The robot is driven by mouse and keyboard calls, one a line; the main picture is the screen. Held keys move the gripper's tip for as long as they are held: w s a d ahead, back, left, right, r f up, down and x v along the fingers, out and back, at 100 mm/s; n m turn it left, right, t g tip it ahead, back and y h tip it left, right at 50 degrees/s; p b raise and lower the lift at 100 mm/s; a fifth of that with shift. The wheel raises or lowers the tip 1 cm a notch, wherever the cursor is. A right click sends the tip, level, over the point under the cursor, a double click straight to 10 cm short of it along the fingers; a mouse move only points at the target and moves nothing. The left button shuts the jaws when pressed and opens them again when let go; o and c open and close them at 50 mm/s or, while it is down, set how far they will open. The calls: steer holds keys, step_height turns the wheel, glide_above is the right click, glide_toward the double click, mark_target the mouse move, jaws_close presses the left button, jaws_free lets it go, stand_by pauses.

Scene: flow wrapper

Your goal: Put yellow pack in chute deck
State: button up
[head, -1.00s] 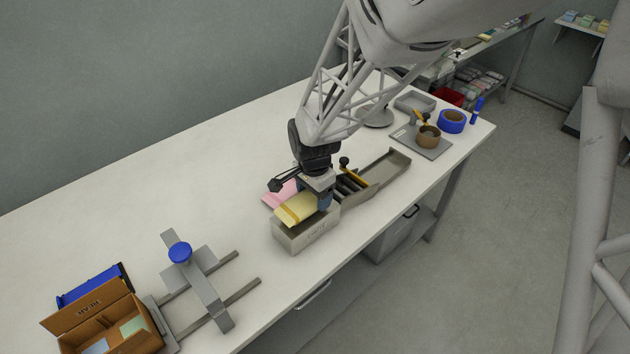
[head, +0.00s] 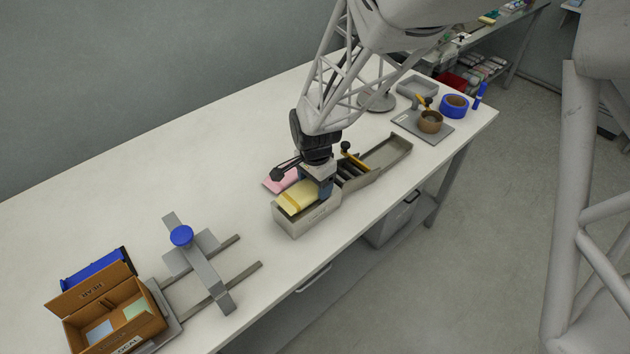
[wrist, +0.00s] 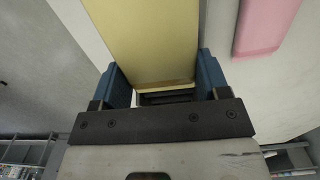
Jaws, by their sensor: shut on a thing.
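The yellow pack (head: 298,196) is held by my gripper (head: 323,190) at the open top of a grey metal box (head: 306,219) with faint lettering on its front. In the wrist view the yellow pack (wrist: 150,40) lies between the two blue fingers (wrist: 162,78), which are shut on it. I cannot tell whether the pack touches the box's floor or walls. A grey chute-like deck with dark rollers (head: 352,174) and a flat tray end (head: 385,153) runs back right from the box.
A pink pack (head: 280,181) lies on the table just behind the box. A slotted fixture with a blue knob (head: 181,236) and an open brown box (head: 108,314) stand at left. Blue tape (head: 454,106) and a brown cup (head: 430,121) are far right. The table's back left is clear.

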steer(key=shift+f, duration=0.15)
stand_by(0.5)
steer(key=o, duration=1)
steer(key=shift+c, duration=0.2)
steer(key=shift+o, duration=0.2)
steer(key=shift+r, duration=0.2)
steer(key=shift+r, duration=3.8)
